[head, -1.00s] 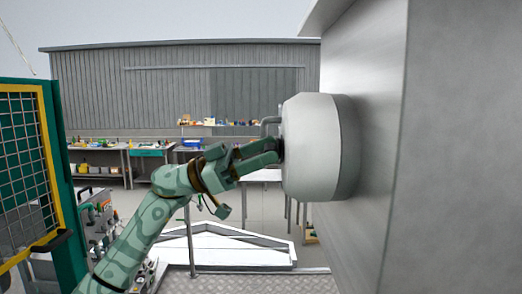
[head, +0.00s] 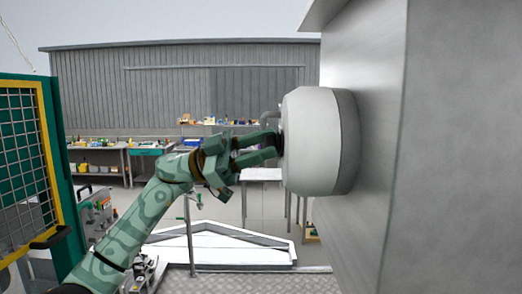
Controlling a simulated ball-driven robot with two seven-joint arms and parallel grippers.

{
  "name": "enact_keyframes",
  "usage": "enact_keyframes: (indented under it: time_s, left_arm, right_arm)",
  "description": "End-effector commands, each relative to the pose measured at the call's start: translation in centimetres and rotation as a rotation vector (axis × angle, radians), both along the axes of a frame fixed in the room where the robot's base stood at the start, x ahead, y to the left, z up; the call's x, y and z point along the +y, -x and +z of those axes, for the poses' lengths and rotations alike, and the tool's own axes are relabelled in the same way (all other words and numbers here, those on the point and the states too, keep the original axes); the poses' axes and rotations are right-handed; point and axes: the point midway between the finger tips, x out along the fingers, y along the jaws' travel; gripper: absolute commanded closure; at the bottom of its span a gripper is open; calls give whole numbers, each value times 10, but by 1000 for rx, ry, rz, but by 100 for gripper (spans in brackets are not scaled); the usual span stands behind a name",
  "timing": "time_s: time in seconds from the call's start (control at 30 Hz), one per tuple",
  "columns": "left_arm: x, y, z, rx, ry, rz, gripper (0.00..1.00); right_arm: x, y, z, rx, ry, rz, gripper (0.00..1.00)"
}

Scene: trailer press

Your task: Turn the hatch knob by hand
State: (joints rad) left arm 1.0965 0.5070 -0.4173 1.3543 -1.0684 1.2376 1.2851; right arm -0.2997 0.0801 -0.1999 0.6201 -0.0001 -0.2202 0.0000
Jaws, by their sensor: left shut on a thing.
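A round pale grey hatch housing (head: 318,140) stands out from the side of a grey metal cabinet. On its left face is a dark knob (head: 281,142), mostly hidden by my gripper and seen edge-on. My left gripper (head: 275,145) reaches in from the left, its two green fingers one above the other, shut on the knob. The wrist is rolled so that both fingers show apart. My right gripper is not in view.
The grey cabinet wall (head: 375,150) fills the right side. A green and yellow mesh gate (head: 28,165) stands at the left. Workbenches (head: 105,160) line the far corrugated wall. A table (head: 262,174) stands behind the housing.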

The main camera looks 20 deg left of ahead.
Motion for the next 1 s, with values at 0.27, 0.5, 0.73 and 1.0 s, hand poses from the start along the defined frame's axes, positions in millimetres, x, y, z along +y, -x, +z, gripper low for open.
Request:
enact_keyframes:
  time_s: [0.27,0.5,0.73,1.0]
  left_arm:
    - [1,-1,2,-251,-72,1,85]
    - [1,-2,4,-469,-135,0,85]
    - [2,-3,6,-679,-196,1,85]
    - [2,-3,8,-925,-268,0,85]
  right_arm:
    - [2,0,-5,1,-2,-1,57]
    - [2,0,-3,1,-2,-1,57]
    - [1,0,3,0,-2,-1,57]
    - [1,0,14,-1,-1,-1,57]
